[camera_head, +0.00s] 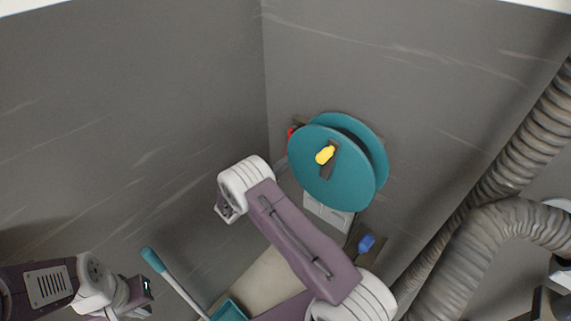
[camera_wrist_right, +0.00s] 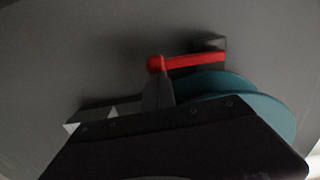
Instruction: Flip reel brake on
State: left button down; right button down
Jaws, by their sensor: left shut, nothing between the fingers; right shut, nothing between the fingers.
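The teal reel (camera_head: 335,170) with a yellow crank knob (camera_head: 325,154) is mounted near the wall corner in the head view. Its red brake lever (camera_head: 291,133) barely shows at the reel's left edge. In the right wrist view the red lever (camera_wrist_right: 195,62) runs sideways from a dark block to a round red end at left. My right gripper (camera_wrist_right: 158,92) is shut, its grey tip just below that round end; I cannot tell whether they touch. In the head view its tip is mostly hidden beside the reel. My left gripper (camera_head: 142,300) is shut and empty at lower left.
A blue-knobbed lever (camera_head: 366,243) sits below the reel at right. A teal-handled tool (camera_head: 170,278) leans at the lower left. Ribbed grey ducts (camera_head: 480,240) fill the right side. The upper left wall area is clear.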

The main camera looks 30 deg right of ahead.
jog(key=shift+w, duration=0.15)
jog(key=w+a+r+m+b, duration=0.25)
jog(key=w+m+b, duration=0.4)
jog(key=m, duration=0.35)
jog(key=v, duration=0.9)
jog(key=shift+w+a+p, duration=0.2)
jog(key=shift+a+p, duration=0.1)
jog(key=shift+p, duration=0.1)
jog(key=shift+f, duration=0.1)
